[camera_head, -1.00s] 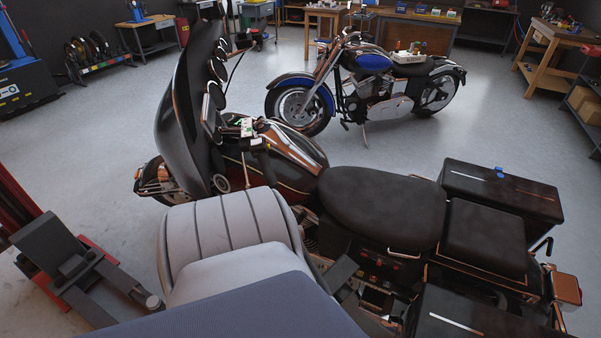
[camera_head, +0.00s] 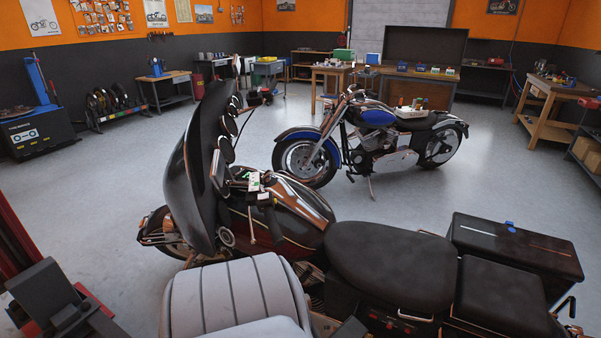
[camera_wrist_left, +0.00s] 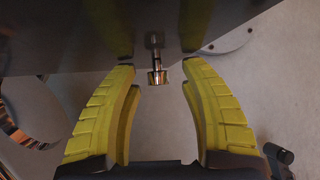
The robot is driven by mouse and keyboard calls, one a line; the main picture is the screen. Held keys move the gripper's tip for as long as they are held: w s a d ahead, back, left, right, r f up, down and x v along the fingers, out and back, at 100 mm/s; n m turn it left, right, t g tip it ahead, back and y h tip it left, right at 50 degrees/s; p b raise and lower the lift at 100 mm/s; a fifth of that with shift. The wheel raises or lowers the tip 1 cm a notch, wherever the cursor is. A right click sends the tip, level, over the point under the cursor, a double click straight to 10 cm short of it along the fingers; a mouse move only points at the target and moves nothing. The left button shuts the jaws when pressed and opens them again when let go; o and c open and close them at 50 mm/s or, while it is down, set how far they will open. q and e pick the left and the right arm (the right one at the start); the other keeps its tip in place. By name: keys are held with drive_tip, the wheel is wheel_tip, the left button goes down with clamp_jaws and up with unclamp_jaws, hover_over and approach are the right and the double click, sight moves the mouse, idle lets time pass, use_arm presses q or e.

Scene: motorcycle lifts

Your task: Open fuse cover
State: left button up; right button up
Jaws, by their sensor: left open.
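My left gripper (camera_wrist_left: 160,68) shows in the left wrist view with its yellow ribbed fingers apart. A small shiny metal knob or bolt (camera_wrist_left: 157,77) sits between the fingertips, with gaps on both sides. It hangs from the edge of a dark panel (camera_wrist_left: 80,35) across the top. I cannot tell whether this panel is the fuse cover. The black motorcycle (camera_head: 390,262) fills the front of the head view. No fuse cover can be made out on it there. Neither gripper shows in the head view, and my right gripper is in no view.
A blue motorcycle (camera_head: 376,117) stands behind the black one. A red and dark lift post (camera_head: 22,250) is at the left edge. Workbenches (camera_head: 165,88) line the back. Grey floor (camera_head: 450,190) lies clear between the two motorcycles.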

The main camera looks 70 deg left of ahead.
use_arm(q)
drive_tip(key=v, duration=1.2)
idle(0.4)
drive_tip(key=w+d+f+n+t+y, duration=0.1)
drive_tip(key=w+f+n+t+y, duration=0.35)
drive_tip(key=w+f+n, duration=0.65)
drive_tip(key=s+f+n+y, duration=0.6)
drive_tip(key=s+n, duration=0.4)
drive_tip(key=n, duration=1)
drive_tip(key=s+d+f+n+g+h, duration=0.1)
drive_tip(key=s+d+f+n, duration=0.2)
drive_tip(key=d, duration=0.7)
drive_tip(key=s+d+f+n+g+h, duration=0.1)
drive_tip(key=s+d+f+n, duration=0.2)
drive_tip(key=s+d+n, duration=0.3)
drive_tip(key=s+d+f+n+g+h, duration=0.1)
drive_tip(key=s+d+f+n, duration=0.3)
drive_tip(key=d, duration=1)
drive_tip(key=s+n, duration=0.1)
drive_tip(key=s, duration=0.2)
drive_tip(key=shift+d+g, duration=0.35)
drive_tip(key=shift+d, duration=0.05)
